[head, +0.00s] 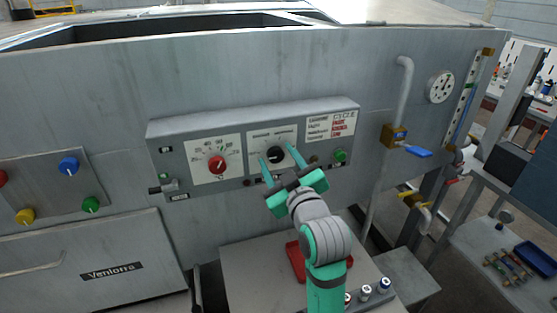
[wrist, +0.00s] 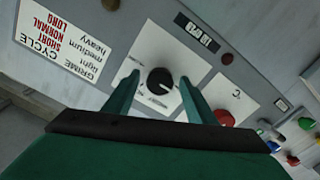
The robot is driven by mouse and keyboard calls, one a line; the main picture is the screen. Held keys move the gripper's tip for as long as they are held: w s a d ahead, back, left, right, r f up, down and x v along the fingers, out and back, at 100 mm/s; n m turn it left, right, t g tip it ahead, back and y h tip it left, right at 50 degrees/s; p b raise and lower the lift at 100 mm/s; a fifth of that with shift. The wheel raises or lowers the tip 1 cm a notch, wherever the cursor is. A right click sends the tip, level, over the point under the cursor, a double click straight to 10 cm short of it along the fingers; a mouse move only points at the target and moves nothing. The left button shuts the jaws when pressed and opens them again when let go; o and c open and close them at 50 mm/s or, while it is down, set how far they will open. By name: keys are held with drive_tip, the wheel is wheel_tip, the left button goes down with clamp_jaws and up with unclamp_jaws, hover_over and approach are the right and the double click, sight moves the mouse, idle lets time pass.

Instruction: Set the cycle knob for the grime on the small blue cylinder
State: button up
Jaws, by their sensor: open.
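The black cycle knob (head: 276,157) sits on a white dial plate on the control box; it also shows in the wrist view (wrist: 159,81). Its setting is too small to read surely. My gripper (head: 276,152) is open, with one green finger on each side of the knob; in the wrist view the fingers (wrist: 160,86) also flank it. I cannot tell whether they touch it. A chart (wrist: 65,42) lists grime light, medium, heavy and cycle short, normal, long. Small cylinders (head: 384,284) stand at the lower right of my arm; one looks bluish, its grime unreadable.
A red temperature knob (head: 217,165) is left of the black knob. A green button (head: 340,155) is to its right. A pipe with a blue-handled valve (head: 418,151) stands farther right. A panel with coloured knobs (head: 47,190) is at the left.

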drive_tip(key=c, duration=1.1)
drive_tip(key=shift+o, duration=0.3)
drive_tip(key=shift+m, duration=0.3)
drive_tip(key=m, duration=1.1)
drive_tip(key=shift+f, duration=0.1)
drive_tip(key=o, duration=1)
drive_tip(key=shift+o, duration=0.2)
drive_tip(key=shift+s, duration=0.1)
